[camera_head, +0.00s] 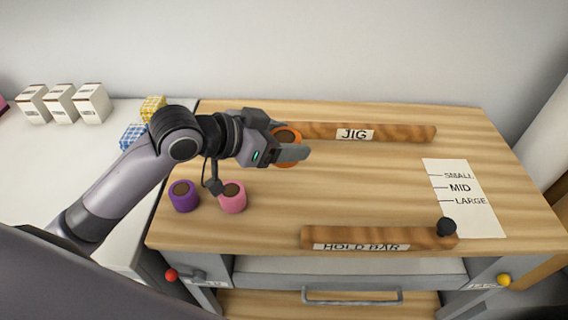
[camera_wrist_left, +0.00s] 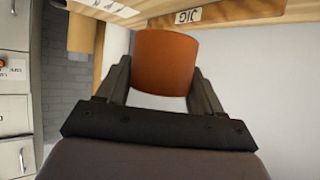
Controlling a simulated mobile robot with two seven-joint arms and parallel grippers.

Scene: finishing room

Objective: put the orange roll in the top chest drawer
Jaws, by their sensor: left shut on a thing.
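The orange roll (camera_head: 293,134) has a dark core and shows partly behind my left gripper (camera_head: 290,149) in the head view. My left gripper is shut on it, over the wooden bench near the left end of the JIG bar. In the left wrist view the roll (camera_wrist_left: 165,62) sits between the two fingers of my left gripper (camera_wrist_left: 162,82). Pale drawer fronts (camera_wrist_left: 14,110) with labels and handles show at the left edge of the left wrist view; I cannot tell which is the top chest drawer. My right gripper is out of view.
Purple (camera_head: 184,196) and pink (camera_head: 232,197) rolls stand on the bench (camera_head: 370,190). The JIG bar (camera_head: 400,132) lies behind, the HOLD BAR (camera_head: 380,236) in front. A size card (camera_head: 480,215) lies at right. White boxes (camera_head: 92,103) stand on the left counter. The bench middle is clear.

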